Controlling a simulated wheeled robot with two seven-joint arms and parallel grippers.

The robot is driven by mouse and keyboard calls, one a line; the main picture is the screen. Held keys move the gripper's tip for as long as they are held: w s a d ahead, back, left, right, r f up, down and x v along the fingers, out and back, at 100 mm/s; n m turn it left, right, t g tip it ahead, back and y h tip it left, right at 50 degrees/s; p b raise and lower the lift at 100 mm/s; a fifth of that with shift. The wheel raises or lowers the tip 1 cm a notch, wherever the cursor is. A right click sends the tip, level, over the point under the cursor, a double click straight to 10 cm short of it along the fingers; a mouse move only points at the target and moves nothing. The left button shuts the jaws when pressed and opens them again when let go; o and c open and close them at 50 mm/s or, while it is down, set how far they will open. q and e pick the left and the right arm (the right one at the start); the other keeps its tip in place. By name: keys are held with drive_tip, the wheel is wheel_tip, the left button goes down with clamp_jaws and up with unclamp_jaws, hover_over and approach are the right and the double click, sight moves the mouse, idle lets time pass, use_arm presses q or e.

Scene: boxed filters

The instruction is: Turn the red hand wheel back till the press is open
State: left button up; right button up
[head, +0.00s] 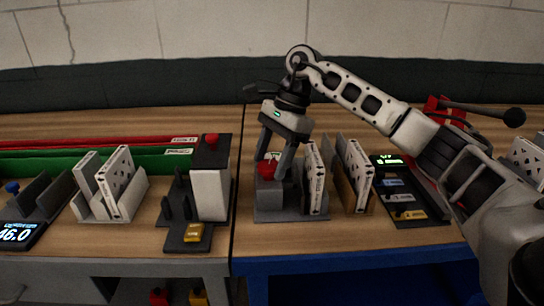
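The red hand wheel (266,169) is on the left side of a small grey press (290,214) on the right-hand table. A white spotted boxed filter (315,180) stands upright at the press's right side. My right gripper (272,166) reaches down from above, its two fingers apart with the red wheel between their tips. The fingers hide part of the wheel, and I cannot tell whether both touch it. How far the press is open is not clear from here. My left gripper is not in view.
A wooden holder with another filter (358,178) stands close right of the press, then a dark panel (399,196). Left are a dark fixture with a white block (210,194) and a grey rack (133,203) with filters. Some bare tabletop lies in front of the press.

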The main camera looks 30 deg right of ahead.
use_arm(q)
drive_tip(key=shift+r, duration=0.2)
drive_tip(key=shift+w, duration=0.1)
use_arm(e)
drive_tip(key=shift+d+r, duration=0.15)
drive_tip(key=shift+r, duration=0.2)
use_arm(q)
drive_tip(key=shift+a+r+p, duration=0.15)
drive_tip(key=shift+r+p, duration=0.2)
drive_tip(key=shift+p, duration=0.75)
use_arm(e)
drive_tip(key=v, duration=1.5)
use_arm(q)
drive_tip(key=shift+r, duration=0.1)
use_arm(e)
drive_tip(key=shift+d, duration=0.1)
